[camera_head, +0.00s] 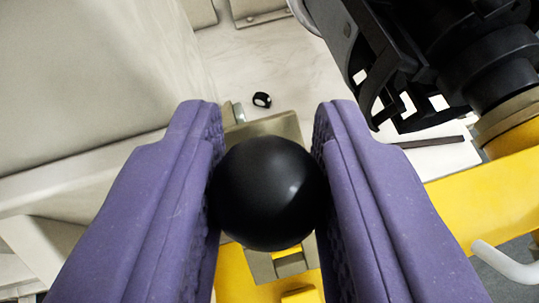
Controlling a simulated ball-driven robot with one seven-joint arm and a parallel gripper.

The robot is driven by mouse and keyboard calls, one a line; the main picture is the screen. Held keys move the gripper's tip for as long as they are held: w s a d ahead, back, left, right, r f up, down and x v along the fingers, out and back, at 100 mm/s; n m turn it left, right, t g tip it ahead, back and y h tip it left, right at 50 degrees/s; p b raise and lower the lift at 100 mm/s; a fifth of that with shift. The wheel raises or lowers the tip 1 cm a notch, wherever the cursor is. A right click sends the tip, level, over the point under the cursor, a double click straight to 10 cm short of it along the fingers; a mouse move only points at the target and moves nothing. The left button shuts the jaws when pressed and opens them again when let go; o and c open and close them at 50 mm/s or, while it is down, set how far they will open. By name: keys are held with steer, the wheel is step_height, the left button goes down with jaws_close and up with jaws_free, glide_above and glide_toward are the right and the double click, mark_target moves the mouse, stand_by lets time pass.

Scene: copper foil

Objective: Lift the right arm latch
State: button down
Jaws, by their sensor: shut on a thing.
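A round black knob (269,193) sits between the two purple fingers of my gripper (268,190). Both finger pads touch its sides, so my gripper is shut on it. Behind and below the knob is a tan metal latch plate (262,266) with a slot, set against a yellow bar. The knob hides the middle of the latch, and whether the latch is raised cannot be told.
A yellow bar (489,194) runs across the lower right. Dark machinery (420,60) fills the upper right, close to the right finger. A pale panel (90,75) stands at the left. A small black ring-like part (262,99) lies on the pale surface beyond. A light grey bent rod (508,264) is at the lower right.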

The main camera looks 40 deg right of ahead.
steer(key=shift+w+r, duration=0.15)
steer(key=shift+r, duration=0.1)
steer(key=c, duration=0.9)
jaws_free()
steer(key=shift+c, duration=0.2)
steer(key=shift+o, duration=0.5)
steer(key=shift+f, duration=0.15)
steer(key=v, duration=0.7)
steer(key=shift+s+a+b, duration=0.2)
steer(key=shift+a+b, duration=0.05)
steer(key=shift+b, duration=0.15)
